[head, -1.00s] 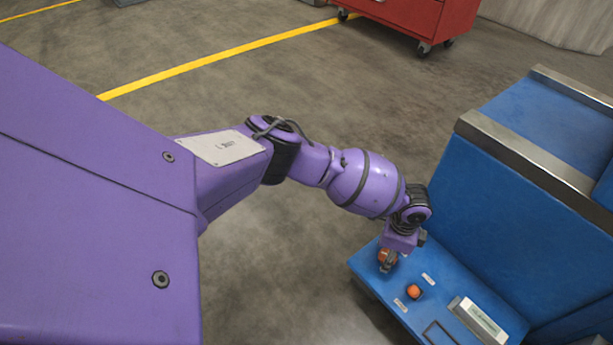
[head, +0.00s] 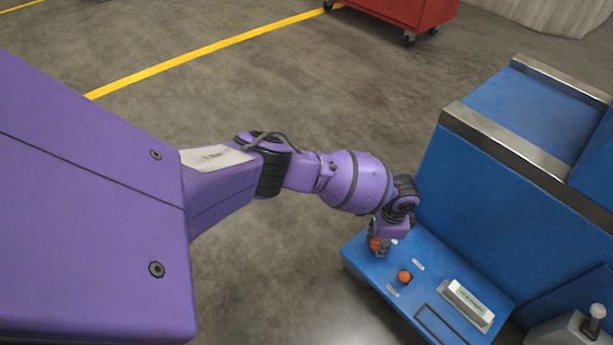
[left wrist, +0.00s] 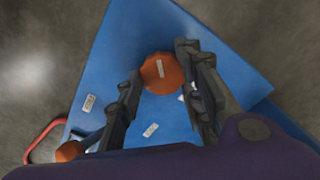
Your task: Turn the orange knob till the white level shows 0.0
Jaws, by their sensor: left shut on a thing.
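An orange knob (head: 375,244) sits near the left end of the blue stand's low panel (head: 362,262). My left gripper (head: 381,248) is down over this knob and partly hides it in the head view. In the left wrist view the round orange knob (left wrist: 162,72), with a pale mark on its face, lies between the two dark fingers of my left gripper (left wrist: 163,85), which is shut on it. A white level (head: 468,303) with a pale window is set in the panel to the right; its reading is too small to tell. My right gripper is out of view.
A dark rectangular outline (head: 436,325) lies nearer. A grey box with a lever (head: 596,315) is at lower right. A red cabinet (head: 400,10) stands far back.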

